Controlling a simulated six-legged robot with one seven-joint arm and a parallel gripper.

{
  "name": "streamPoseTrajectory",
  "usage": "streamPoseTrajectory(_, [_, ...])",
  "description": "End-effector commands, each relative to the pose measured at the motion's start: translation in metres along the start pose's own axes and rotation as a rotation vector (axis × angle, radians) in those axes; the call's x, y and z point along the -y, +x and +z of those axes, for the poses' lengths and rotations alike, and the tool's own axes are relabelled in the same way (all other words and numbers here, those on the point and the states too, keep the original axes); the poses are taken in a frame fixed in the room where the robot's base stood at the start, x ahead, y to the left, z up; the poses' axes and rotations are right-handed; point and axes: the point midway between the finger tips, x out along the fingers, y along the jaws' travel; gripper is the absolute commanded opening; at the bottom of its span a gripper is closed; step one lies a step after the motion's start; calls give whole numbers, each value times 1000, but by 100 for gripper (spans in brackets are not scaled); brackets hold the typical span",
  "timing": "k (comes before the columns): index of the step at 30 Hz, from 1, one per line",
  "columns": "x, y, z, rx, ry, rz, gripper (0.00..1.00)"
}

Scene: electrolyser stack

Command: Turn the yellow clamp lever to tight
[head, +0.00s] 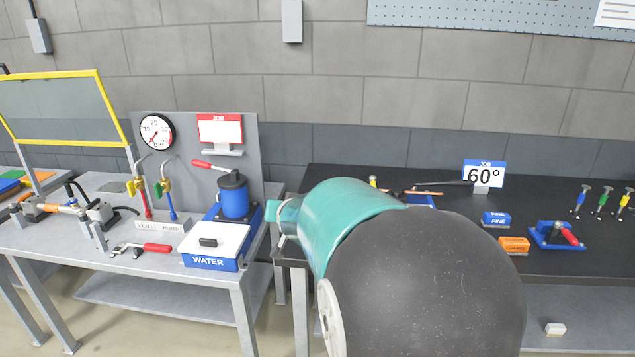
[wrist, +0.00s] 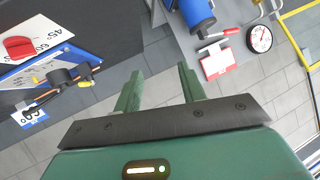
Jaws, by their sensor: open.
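My gripper (wrist: 160,88) is open and empty in the wrist view, its two green fingers apart. To its left is a blue-and-white angle plate (wrist: 40,62) marked 45° and 60, with a dark clamp (wrist: 62,76) on it. A small yellow part, likely the clamp lever (wrist: 84,84), shows beside the dark clamp, clear of the fingers. Its exact setting is too small to tell. In the head view my arm hides most of this fixture; a yellow tip (head: 373,180) shows just above my arm. My fingers are hidden there.
A job sign reading 60° (head: 484,175) stands at the back of the dark bench (head: 420,205). A blue FINE block (head: 496,219), an orange block (head: 514,245) and a red-handled blue fixture (head: 558,235) are to the right. The left bench holds a blue pump (head: 233,195) and WATER box (head: 212,246).

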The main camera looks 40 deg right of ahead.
Motion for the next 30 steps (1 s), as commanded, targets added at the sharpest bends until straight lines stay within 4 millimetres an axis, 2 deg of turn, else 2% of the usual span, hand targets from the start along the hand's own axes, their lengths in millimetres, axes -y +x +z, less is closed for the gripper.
streamPoseTrajectory(1, [-21, 24, -5, -41, 37, 15, 41])
streamPoseTrajectory(5, [-85, 71, -26, -182, 148, 51, 41])
streamPoseTrajectory(6, [-108, 83, -30, -227, 181, 63, 41])
streamPoseTrajectory(9, [-165, 109, -38, -342, 261, 90, 41])
streamPoseTrajectory(12, [-217, 125, -40, -446, 325, 111, 41])
streamPoseTrajectory(15, [-256, 132, -40, -527, 369, 125, 41])
streamPoseTrajectory(19, [-279, 136, -40, -580, 394, 132, 41])
streamPoseTrajectory(23, [-284, 144, -44, -591, 398, 132, 41])
streamPoseTrajectory(30, [-292, 175, -64, -590, 397, 131, 41])
